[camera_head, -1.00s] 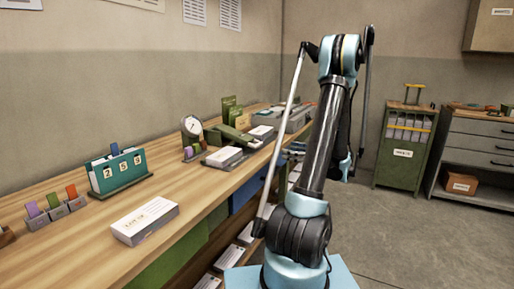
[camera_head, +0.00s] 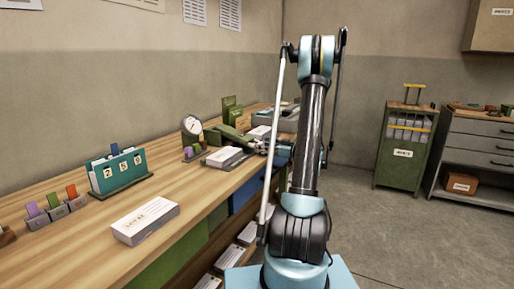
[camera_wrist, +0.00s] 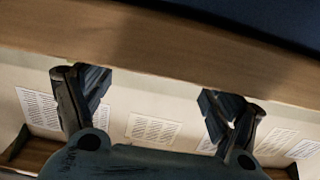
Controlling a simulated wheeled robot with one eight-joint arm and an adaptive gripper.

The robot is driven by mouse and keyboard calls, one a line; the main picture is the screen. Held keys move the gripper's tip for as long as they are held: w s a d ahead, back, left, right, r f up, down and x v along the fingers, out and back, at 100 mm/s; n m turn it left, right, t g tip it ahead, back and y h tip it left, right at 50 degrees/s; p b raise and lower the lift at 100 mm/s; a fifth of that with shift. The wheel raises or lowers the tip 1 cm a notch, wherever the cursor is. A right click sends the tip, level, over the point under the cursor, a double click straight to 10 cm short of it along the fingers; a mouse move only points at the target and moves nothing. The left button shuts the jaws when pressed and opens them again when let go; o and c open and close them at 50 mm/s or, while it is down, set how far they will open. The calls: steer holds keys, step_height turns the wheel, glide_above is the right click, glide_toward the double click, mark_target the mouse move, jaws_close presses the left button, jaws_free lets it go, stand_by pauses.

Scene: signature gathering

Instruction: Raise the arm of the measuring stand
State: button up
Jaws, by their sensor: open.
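A round white dial (camera_head: 191,126) stands upright on the wooden workbench. A dark green arm-like piece (camera_head: 229,134) lies low just right of it, behind a paper stack (camera_head: 226,157); I take these for the measuring stand, but cannot tell how they join. My gripper (camera_head: 260,147) is at the bench's front edge, right of the green piece and apart from it. In the wrist view my gripper (camera_wrist: 155,105) has its two dark fingers spread wide with nothing between them. The stand cannot be made out in the wrist view.
The workbench (camera_head: 85,240) also bears a teal number holder (camera_head: 122,172), small coloured-tab boxes (camera_head: 55,207) and a front paper stack (camera_head: 145,221). A green cabinet (camera_head: 402,150) stands at right. The floor (camera_head: 420,240) is clear. The wrist view shows a wooden edge (camera_wrist: 170,55) close by.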

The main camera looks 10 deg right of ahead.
steer(key=shift+x, duration=1.6)
steer(key=shift+s, duration=0.1)
steer(key=c, duration=1.5)
